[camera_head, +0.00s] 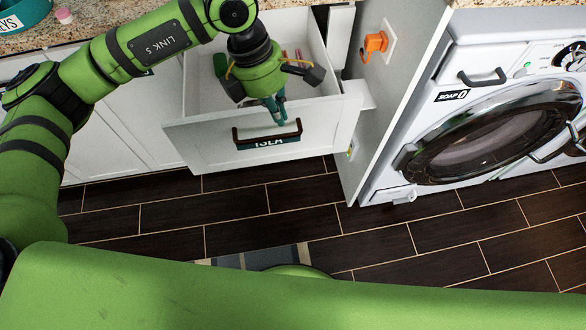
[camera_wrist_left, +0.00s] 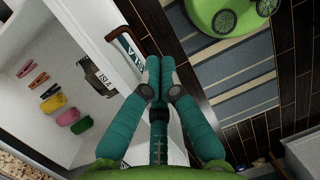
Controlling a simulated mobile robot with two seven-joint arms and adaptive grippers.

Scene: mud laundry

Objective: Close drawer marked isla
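The drawer marked ISLA stands open, with a white front (camera_head: 310,128), a dark bracket handle (camera_head: 267,133) and a label (camera_head: 270,143) under it. My left gripper (camera_head: 274,112) points down over the front part of the drawer, its teal fingertips close behind the handle in the head view. Its fingers are together with nothing seen between them. The left wrist view shows the fingers (camera_wrist_left: 157,75) beside the drawer front, with the handle (camera_wrist_left: 114,32) to their upper left. I cannot tell whether they touch the front. My right gripper is not in view.
The drawer holds clothes pegs and several small coloured items, including a yellow one (camera_wrist_left: 53,103). A white side panel (camera_head: 385,110) with an orange plug (camera_head: 375,43) stands right of the drawer, then a washing machine (camera_head: 490,120).

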